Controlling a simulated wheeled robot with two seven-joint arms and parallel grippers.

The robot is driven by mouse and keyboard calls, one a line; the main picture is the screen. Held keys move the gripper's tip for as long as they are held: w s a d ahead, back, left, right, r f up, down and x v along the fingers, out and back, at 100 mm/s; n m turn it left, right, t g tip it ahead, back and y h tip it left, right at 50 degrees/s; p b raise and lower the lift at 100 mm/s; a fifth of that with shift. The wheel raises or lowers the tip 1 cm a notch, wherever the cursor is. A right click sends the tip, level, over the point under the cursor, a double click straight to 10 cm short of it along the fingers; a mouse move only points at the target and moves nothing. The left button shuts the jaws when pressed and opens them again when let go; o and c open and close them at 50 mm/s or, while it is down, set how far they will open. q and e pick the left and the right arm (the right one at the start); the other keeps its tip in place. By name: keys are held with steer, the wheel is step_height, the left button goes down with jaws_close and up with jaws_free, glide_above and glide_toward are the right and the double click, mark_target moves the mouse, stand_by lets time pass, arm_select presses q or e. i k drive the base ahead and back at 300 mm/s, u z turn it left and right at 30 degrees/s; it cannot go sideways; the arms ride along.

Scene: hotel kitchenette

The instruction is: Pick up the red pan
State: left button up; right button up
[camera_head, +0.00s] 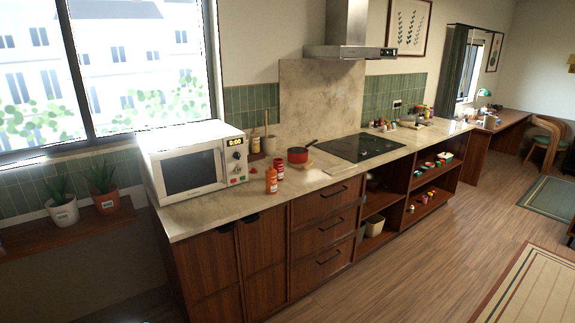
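The red pan (297,155) is a small pot with a dark handle. It stands on the pale stone counter, on or beside a light board or mat, left of the black cooktop (363,147). Its handle points to the right and back. Neither of my grippers is in the camera_head view, and the pan is some distance away across the room.
A white microwave (192,161) stands at the counter's left end. A steel hood (348,45) hangs above the cooktop. The wooden floor (412,262) in front is clear, with rugs to the right.

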mark_target(296, 156)
steer(key=z, duration=0.75)
steer(key=k, duration=1)
steer(key=z, duration=1.1)
steer(key=i, duration=2.15)
steer(key=u, duration=0.45)
steer(key=i, duration=2.05)
steer(key=u, duration=1.25)
steer(key=i, duration=1.4)
steer(key=u, duration=1.25)
